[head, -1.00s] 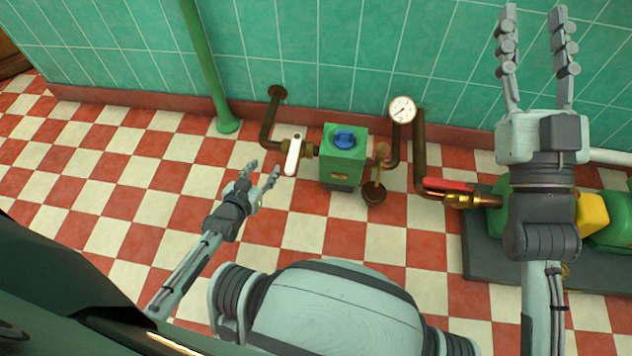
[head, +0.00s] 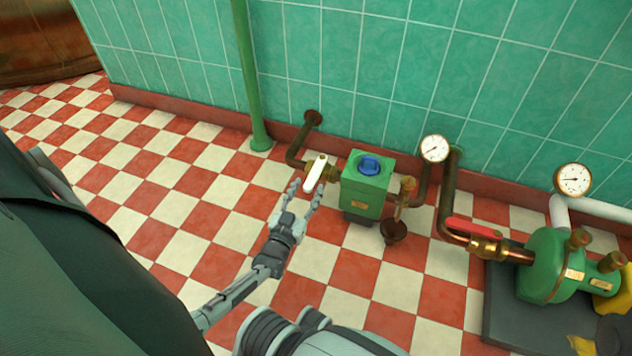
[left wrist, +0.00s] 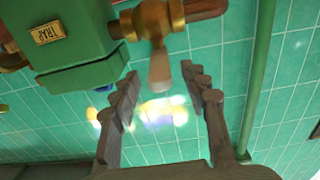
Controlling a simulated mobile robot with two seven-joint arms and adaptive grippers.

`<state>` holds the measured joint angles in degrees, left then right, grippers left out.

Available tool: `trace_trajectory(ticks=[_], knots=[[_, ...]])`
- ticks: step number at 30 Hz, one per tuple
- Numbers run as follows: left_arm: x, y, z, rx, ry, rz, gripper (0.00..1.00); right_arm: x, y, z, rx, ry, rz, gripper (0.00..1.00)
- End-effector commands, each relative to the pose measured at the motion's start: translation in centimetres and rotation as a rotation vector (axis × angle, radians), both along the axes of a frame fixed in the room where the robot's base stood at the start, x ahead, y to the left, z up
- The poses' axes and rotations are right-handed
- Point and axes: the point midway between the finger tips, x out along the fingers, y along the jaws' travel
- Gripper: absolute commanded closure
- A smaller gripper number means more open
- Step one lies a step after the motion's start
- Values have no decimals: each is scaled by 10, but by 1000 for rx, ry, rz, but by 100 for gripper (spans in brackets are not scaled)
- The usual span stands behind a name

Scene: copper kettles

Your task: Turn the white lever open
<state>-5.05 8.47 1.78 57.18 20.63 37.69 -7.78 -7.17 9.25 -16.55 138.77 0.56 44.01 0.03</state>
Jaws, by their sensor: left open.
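The white lever (head: 316,173) sits on a brass valve in the pipe left of the green box, slanting down and left in the head view. In the left wrist view the lever (left wrist: 160,70) hangs below the brass valve body (left wrist: 152,22), pointing into the gap between my fingers. My left gripper (head: 304,189) is open, with its fingertips just below and around the lever's lower end in the head view. In the left wrist view the left gripper (left wrist: 158,82) is open with nothing clamped. Whether a finger touches the lever cannot be told. My right gripper is out of view.
The green box (head: 364,190) with a blue knob (head: 369,164) stands right of the valve. A red lever (head: 472,228) and green pump (head: 548,262) are farther right. A green vertical pipe (head: 250,80) rises at left. Checkered floor lies clear in front.

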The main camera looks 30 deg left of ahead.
Motion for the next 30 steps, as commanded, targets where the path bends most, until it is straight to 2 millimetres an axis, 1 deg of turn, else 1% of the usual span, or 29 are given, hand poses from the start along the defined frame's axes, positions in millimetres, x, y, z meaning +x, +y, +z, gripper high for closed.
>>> trace_trajectory(ticks=[1, 3, 6, 9, 13, 19, 20, 30], knots=[[10, 2, -2, 0, -2, 0, 55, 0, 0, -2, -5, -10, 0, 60], [21, 5, -2, 1, -2, 0, 55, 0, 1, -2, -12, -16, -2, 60], [34, 8, -2, 1, -1, -1, 55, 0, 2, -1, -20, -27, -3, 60], [42, 10, -2, 1, 1, -1, 55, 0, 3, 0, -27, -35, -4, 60], [47, 11, -1, 1, 2, -2, 55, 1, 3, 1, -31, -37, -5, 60], [47, 11, -1, 0, 3, -2, 55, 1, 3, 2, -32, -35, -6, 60], [47, 11, -1, 0, 3, -1, 56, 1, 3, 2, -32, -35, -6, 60], [47, 11, -1, 1, 2, -1, 99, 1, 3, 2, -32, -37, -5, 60]])
